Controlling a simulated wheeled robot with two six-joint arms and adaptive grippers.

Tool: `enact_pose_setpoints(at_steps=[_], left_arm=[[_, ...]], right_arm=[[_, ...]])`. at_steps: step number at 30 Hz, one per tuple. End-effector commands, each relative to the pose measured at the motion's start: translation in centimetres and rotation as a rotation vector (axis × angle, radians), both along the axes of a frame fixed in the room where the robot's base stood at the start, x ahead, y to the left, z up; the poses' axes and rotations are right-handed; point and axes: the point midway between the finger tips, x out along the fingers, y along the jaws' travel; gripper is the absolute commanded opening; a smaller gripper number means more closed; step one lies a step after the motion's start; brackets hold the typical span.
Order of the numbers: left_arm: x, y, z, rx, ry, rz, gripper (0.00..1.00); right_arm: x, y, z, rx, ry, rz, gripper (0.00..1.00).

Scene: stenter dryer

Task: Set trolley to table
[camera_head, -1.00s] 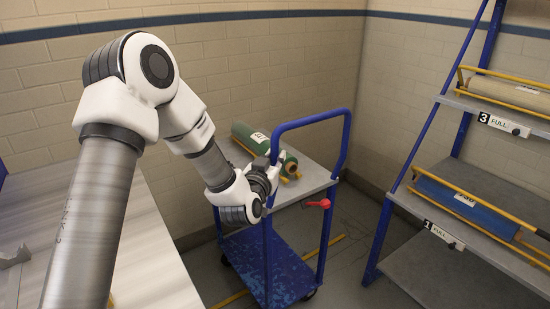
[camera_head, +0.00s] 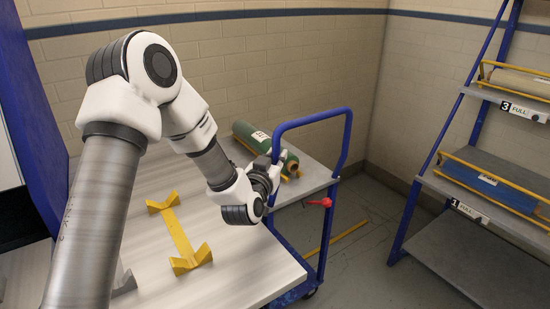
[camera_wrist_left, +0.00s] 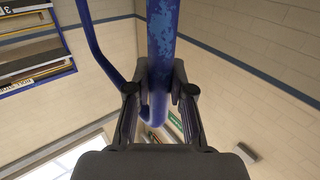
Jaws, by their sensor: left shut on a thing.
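The trolley has a blue tubular handle (camera_head: 349,140) and a grey top deck (camera_head: 312,180). A green roll (camera_head: 252,139) with a white label lies on the deck. My left gripper (camera_head: 273,168) is shut on the near upright of the handle; the wrist view shows the blue tube (camera_wrist_left: 162,35) between its fingers (camera_wrist_left: 160,92). The pale table (camera_head: 140,240) stands at lower left, and its right edge hides most of the trolley's lower deck. I cannot tell whether table and trolley touch. My right gripper is not in view.
A yellow cradle (camera_head: 181,238) lies on the table. A red lever (camera_head: 319,202) sticks out from the trolley. A rack (camera_head: 465,190) with rolls stands at right, with open floor (camera_head: 365,235) before it. A brick wall (camera_head: 220,80) runs behind.

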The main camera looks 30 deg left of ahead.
Motion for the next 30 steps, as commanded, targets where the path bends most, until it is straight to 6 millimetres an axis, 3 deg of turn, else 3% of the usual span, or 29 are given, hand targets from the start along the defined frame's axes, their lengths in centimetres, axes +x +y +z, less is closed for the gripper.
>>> enact_pose_setpoints(at_steps=[9, 10, 12, 23, 30], left_arm=[[-0.2, 0.0, -0.3, -0.002, 0.008, 0.002, 0.00], [-0.2, 0.0, -0.3, -0.002, 0.008, 0.002, 0.28], [-0.2, 0.0, -0.3, -0.002, 0.008, 0.002, 0.47], [-0.6, -0.1, -0.2, -0.002, 0.006, 0.001, 0.47], [-5.0, -1.2, -0.2, -0.004, 0.007, 0.001, 0.47]], right_arm=[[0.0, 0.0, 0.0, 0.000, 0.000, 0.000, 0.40], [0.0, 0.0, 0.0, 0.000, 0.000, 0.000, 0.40], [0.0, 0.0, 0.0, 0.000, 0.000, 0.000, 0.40], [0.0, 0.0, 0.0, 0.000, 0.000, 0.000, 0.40], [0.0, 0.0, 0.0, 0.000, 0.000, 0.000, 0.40]])
